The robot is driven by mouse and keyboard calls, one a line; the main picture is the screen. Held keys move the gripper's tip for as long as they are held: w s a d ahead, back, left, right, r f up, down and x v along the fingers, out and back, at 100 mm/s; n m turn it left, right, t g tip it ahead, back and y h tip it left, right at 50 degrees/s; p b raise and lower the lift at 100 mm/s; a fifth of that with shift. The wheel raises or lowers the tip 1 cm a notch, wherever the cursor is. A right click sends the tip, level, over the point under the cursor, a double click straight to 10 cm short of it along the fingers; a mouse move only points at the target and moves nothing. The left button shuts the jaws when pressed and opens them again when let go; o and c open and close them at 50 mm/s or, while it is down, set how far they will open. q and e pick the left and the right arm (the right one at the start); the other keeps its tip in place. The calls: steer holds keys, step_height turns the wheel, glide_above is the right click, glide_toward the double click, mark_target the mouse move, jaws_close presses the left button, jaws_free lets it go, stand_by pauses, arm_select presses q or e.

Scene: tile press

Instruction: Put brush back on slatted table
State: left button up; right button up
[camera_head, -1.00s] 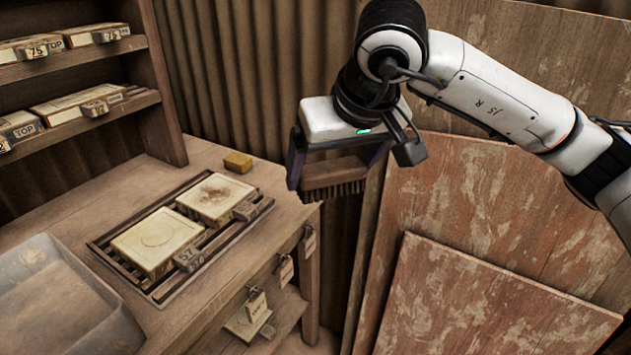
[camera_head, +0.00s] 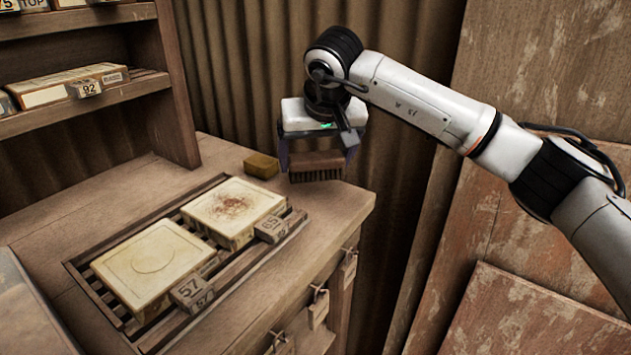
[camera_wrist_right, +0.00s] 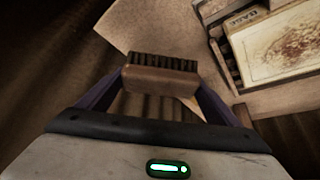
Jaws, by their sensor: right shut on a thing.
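The brush (camera_head: 317,166) has a brown wooden back and dark bristles pointing down. My right gripper (camera_head: 316,158) is shut on it and holds it at the far right end of the table (camera_head: 330,212). In the right wrist view the brush (camera_wrist_right: 160,76) sits between the two fingers of my gripper (camera_wrist_right: 160,84). Whether the bristles touch the tabletop is hard to tell. The slatted rack (camera_head: 285,238) is set in the tabletop and bears two pale tiles, one plain (camera_head: 152,262) and one with a reddish-brown stain (camera_head: 233,207). My left gripper is not in view.
A small yellowish block (camera_head: 261,165) lies on the tabletop just left of the brush. Number tags 57 (camera_head: 193,292) and another (camera_head: 271,229) sit by the tiles. Shelves (camera_head: 90,105) stand at the left. A grey tray (camera_head: 25,320) is at the lower left. Boards (camera_head: 545,310) lean at the right.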

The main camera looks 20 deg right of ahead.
mark_target(317, 169)
steer(key=shift+f+b, duration=0.3)
steer(key=shift+f, duration=1.7)
steer(key=shift+f, duration=0.1)
steer(key=shift+f, duration=0.15)
steer(key=o, duration=0.9)
steer(key=shift+r, duration=0.4)
steer(key=p+v, duration=0.1)
steer(key=v, duration=1)
steer(key=shift+s+r, duration=0.25)
steer(key=shift+r, duration=0.05)
